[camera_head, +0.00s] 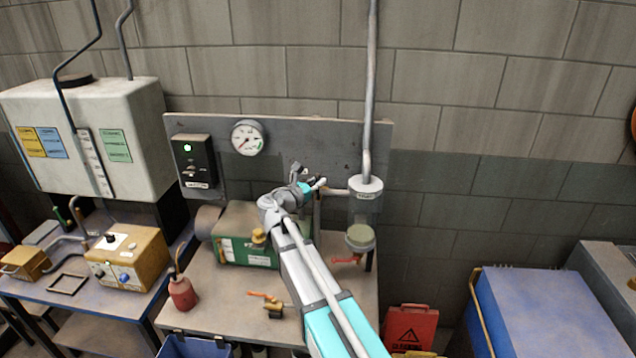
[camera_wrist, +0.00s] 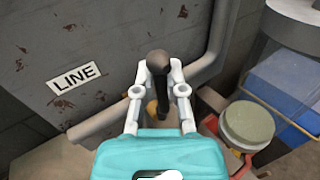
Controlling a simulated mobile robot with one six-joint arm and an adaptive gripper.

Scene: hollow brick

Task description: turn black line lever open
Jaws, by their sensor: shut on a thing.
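The black line lever (camera_wrist: 158,64) shows in the wrist view as a dark rounded handle in front of a grey panel with a "LINE" label (camera_wrist: 75,78). My gripper (camera_wrist: 160,90) is shut on the lever, with one pale finger on each side of it. The lever's lower part is partly hidden between the fingers. In the head view my gripper (camera_head: 314,186) is at the panel, just left of the grey filter cylinder, and the lever cannot be made out there.
A pipe runs behind the lever. The filter cylinder (camera_head: 364,190) with a round bowl (camera_head: 360,238) stands to the right. A green machine (camera_head: 240,240), a red bottle (camera_head: 182,292) and an orange-handled valve (camera_head: 270,302) are on the bench. A pressure gauge (camera_head: 247,137) is on the panel.

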